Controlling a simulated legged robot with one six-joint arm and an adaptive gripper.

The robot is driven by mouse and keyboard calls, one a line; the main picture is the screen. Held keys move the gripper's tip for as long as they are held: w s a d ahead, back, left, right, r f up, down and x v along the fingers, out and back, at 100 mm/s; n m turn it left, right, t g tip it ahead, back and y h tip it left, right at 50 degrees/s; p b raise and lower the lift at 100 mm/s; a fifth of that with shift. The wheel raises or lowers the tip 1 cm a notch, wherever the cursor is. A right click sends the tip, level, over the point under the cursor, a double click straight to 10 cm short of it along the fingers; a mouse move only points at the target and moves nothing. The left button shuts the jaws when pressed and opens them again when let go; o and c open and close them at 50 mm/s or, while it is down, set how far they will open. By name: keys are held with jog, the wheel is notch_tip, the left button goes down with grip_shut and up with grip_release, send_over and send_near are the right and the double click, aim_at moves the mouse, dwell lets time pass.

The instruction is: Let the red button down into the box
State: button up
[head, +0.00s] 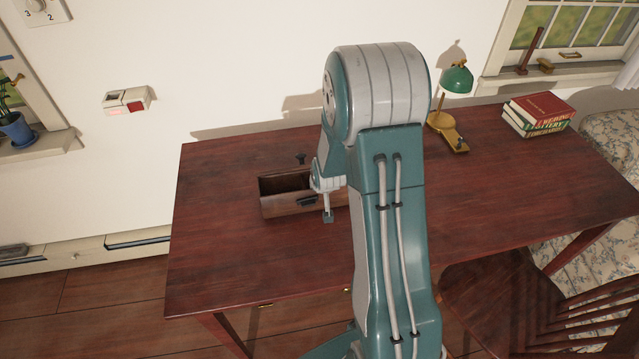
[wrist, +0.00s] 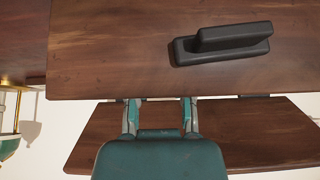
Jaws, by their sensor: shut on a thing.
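The wooden box (head: 282,207) stands open on the desk, with a dark handle (head: 307,202) on its front face. In the wrist view the box's wooden panel (wrist: 110,60) with the dark handle (wrist: 222,43) fills the top. My gripper (head: 328,217) points down at the right part of the box's front in the head view. In the wrist view my gripper (wrist: 160,103) reaches up to the panel's edge, and its fingertips are hidden there. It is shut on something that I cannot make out. I see no red button on the desk or between the visible parts of the fingers.
A small dark knob-like thing (head: 300,158) is on the desk (head: 230,270) behind the box. A green lamp (head: 457,80) and stacked books (head: 540,112) stand at the right. A white and red device (head: 127,101) is on the wall. The desk left of the box is clear.

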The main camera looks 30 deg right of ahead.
jog(key=shift+s+a+f, duration=0.1)
jog(key=shift+s+f, duration=0.1)
jog(key=shift+f, duration=0.15)
jog(key=o, duration=0.8)
jog(key=shift+s, duration=0.1)
jog(key=v, duration=1.2)
jog(key=shift+w+r, duration=0.3)
jog(key=shift+w, duration=0.05)
